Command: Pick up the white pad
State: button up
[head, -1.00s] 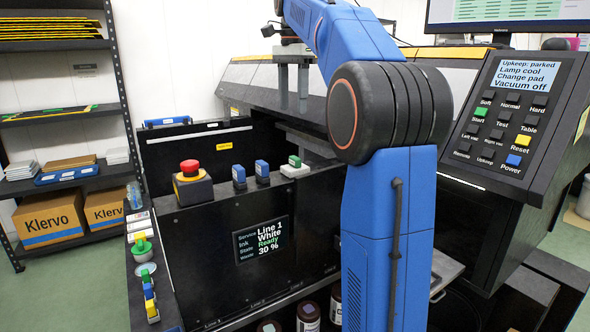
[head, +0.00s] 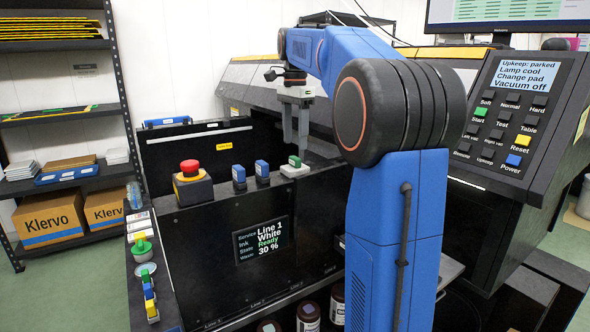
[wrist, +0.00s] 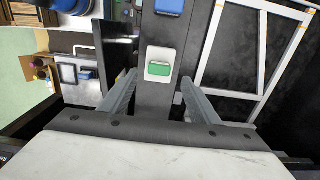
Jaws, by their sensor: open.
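A small white block with a green top (head: 294,168) sits on the black ledge behind the front panel. It is the nearest match I see for the white pad. In the wrist view the white block (wrist: 161,54) lies just beyond and between my fingertips, with its green part facing me. My gripper (head: 296,146) is open and empty above the block, fingers pointing down. In the wrist view my gripper (wrist: 160,79) shows its two grey fingers on either side of the block, apart from it.
Two blue-topped blocks (head: 239,176) (head: 262,171) stand left of the white block on the same ledge. A red emergency button (head: 190,168) stands further left. A black raised panel (head: 195,152) stands behind. A light metal frame (wrist: 231,60) is to the right in the wrist view.

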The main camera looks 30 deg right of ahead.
aim_at(295, 157)
jog(key=shift+f, duration=3.05)
jog(key=shift+c, duration=0.7)
jog(key=c, duration=1)
